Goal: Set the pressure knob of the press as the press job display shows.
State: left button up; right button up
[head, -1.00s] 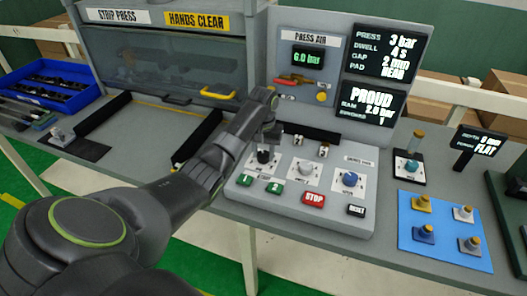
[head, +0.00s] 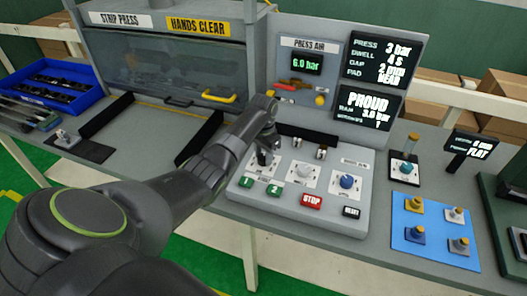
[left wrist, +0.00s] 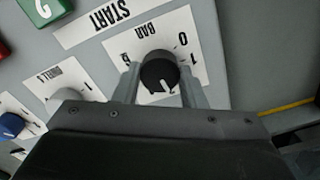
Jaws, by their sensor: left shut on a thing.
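The black pressure knob (left wrist: 158,72) sits on a white plate marked BAR in the left wrist view. Its white pointer line faces toward the gripper body, at the picture's bottom. My left gripper (left wrist: 160,84) has one finger on each side of the knob and is shut on it. In the head view the gripper (head: 266,143) is over the knob (head: 263,159) at the panel's left. The press job display (head: 385,62) reads PRESS 3 bar, DWELL 4 s, GAP 2 mm. The lower display (head: 367,107) reads PROUD and RAM about 3.0 bar. My right gripper is not in view.
The control panel (head: 335,222) also has a grey knob (head: 304,173), a blue knob (head: 347,181), green buttons, a red STOP button (head: 311,201) and a RESET button. The strip press (head: 165,60) stands behind left. A blue mat (head: 434,236) with several pads lies right.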

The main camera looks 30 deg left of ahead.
pick_arm(q)
jog(key=shift+r+m, duration=0.1)
jog(key=shift+m, duration=0.5)
jog(key=shift+w, duration=0.1)
jog(key=o, duration=1)
notch_tip(320, 180, up, 11)
jog(key=b, duration=0.2)
notch_tip(320, 180, up, 6)
jog(key=p, duration=0.6)
send_over(264, 156)
jog(key=shift+s+d+r, duration=0.1)
jog(key=shift+s+r, duration=0.05)
jog(key=shift+s, duration=0.05)
